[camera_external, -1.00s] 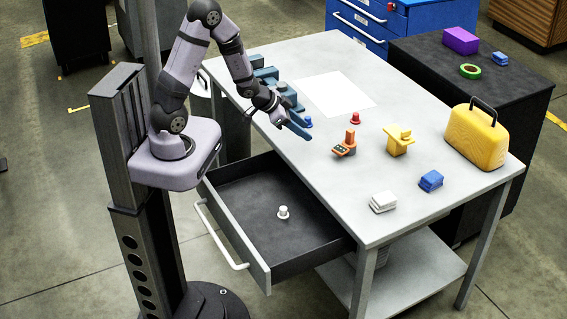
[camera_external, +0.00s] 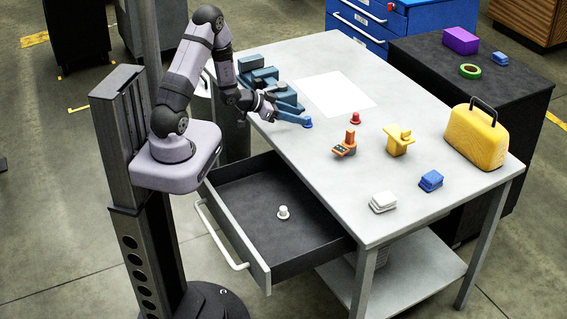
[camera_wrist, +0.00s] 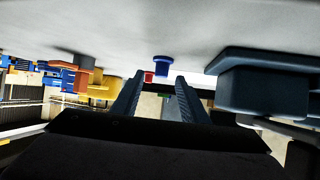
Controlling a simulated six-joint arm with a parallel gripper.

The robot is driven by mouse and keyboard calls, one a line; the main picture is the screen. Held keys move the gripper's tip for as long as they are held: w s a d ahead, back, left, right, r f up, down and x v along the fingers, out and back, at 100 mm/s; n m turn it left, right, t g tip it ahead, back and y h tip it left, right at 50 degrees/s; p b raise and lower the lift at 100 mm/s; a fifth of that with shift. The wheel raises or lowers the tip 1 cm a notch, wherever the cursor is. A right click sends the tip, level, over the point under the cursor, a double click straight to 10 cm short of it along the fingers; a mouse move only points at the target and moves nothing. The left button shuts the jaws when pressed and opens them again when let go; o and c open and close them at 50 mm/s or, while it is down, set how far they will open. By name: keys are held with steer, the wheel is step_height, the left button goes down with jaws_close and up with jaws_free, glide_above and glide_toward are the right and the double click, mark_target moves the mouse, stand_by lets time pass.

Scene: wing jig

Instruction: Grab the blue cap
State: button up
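The blue cap (camera_external: 307,122) stands on the grey table near the left side, close to my gripper's fingertips. In the wrist view the blue cap (camera_wrist: 162,63) shows beyond the fingertips, in line with the gap between the fingers. My gripper (camera_external: 291,113) is low over the table with its fingers pointing roughly sideways toward the cap. In the wrist view my gripper (camera_wrist: 159,84) is open, with nothing between its fingers.
A teal jig (camera_external: 257,72) lies behind my gripper. A red cap (camera_external: 355,118), an orange tool (camera_external: 346,145) and a yellow part (camera_external: 398,142) stand farther right. A white sheet (camera_external: 335,92) lies behind. The open drawer (camera_external: 240,190) holds a white cap (camera_external: 283,212).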

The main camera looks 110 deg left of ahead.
mark_target(308, 117)
steer(key=shift+p+x, duration=0.6)
steer(key=shift+x, duration=2)
steer(key=shift+a+r, duration=0.1)
steer(key=shift+a, duration=0.05)
jaws_close()
